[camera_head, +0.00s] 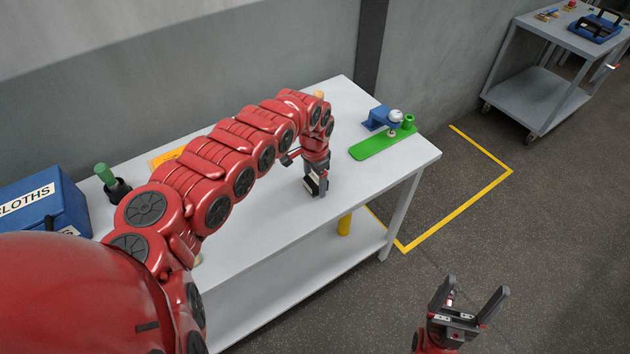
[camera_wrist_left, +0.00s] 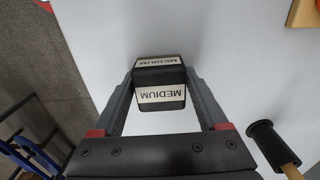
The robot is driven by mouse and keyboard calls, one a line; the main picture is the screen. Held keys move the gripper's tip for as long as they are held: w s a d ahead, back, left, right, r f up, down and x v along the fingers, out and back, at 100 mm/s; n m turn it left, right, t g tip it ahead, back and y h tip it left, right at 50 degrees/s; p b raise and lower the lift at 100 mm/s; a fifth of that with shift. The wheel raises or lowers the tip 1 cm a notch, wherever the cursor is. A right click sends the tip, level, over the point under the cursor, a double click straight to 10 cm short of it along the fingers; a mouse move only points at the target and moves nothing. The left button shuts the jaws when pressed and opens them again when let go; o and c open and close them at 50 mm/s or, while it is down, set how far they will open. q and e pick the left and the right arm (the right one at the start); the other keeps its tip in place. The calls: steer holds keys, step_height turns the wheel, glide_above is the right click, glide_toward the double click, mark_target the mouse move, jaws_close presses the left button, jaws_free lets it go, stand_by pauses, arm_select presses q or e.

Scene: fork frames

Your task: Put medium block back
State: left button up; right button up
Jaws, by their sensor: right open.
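The medium block is a black block with white labels reading MEDIUM. In the left wrist view the medium block (camera_wrist_left: 160,98) sits between the fingertips of my left gripper (camera_wrist_left: 160,85), with a finger against each side. In the head view my left gripper (camera_head: 314,180) points down over the middle of the grey table, with the block (camera_head: 315,189) at its tips. I cannot tell whether the block touches the tabletop. My right gripper (camera_head: 468,305) is open and empty, over the floor in front of the table.
A green plate (camera_head: 370,150) with a blue bracket (camera_head: 378,118) lies near the table's right end. A blue CLOTHS box (camera_head: 45,200) and a green-handled tool (camera_head: 105,175) are at left. An orange item (camera_head: 165,160) is partly behind my arm. A trolley (camera_head: 545,85) stands far right.

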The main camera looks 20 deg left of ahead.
mark_target(315, 179)
arm_select(q)
steer(key=shift+o, duration=1.3)
steer(key=shift+r, duration=0.15)
step_height(315, 179, up, 10)
steer(key=b, duration=0.3)
steer(key=shift+r, duration=1.05)
